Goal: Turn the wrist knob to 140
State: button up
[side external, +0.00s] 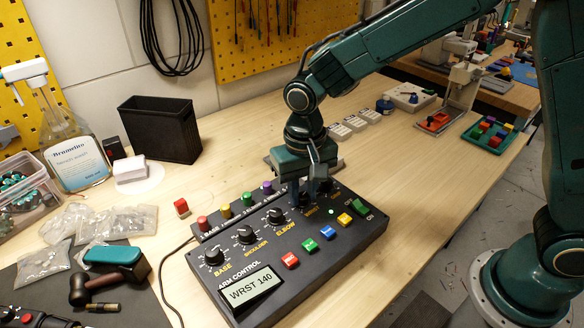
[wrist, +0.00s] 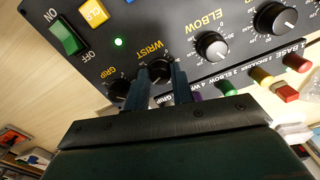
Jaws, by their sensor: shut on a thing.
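The black control box (side external: 345,232) lies on the bench, its display (side external: 251,288) reading "WRST 140". My gripper (side external: 309,198) is down over the box's far right part in the side view and hides most of the wrist knob there. In the wrist view, my gripper (wrist: 163,76) has one finger on each side of the black wrist knob (wrist: 159,69), shut on it. The grip knob (wrist: 119,91) is close beside the left finger, and the elbow knob (wrist: 211,46) stands clear to the right.
The base knob (side external: 214,256), shoulder knob (side external: 245,234), coloured buttons and green on/off switch (side external: 360,206) share the panel. A loose red block (side external: 181,207) lies behind the box. A black bin (side external: 160,129) stands farther back. The bench right of the box is clear.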

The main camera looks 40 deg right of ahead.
aim_at(304, 195)
jog(key=shift+m, duration=0.4)
jog(key=o, duration=1)
jog(key=shift+r, duration=0.15)
notch_tip(304, 195, up, 14)
jog(key=shift+f, duration=0.2)
jog(key=shift+d, duration=0.1)
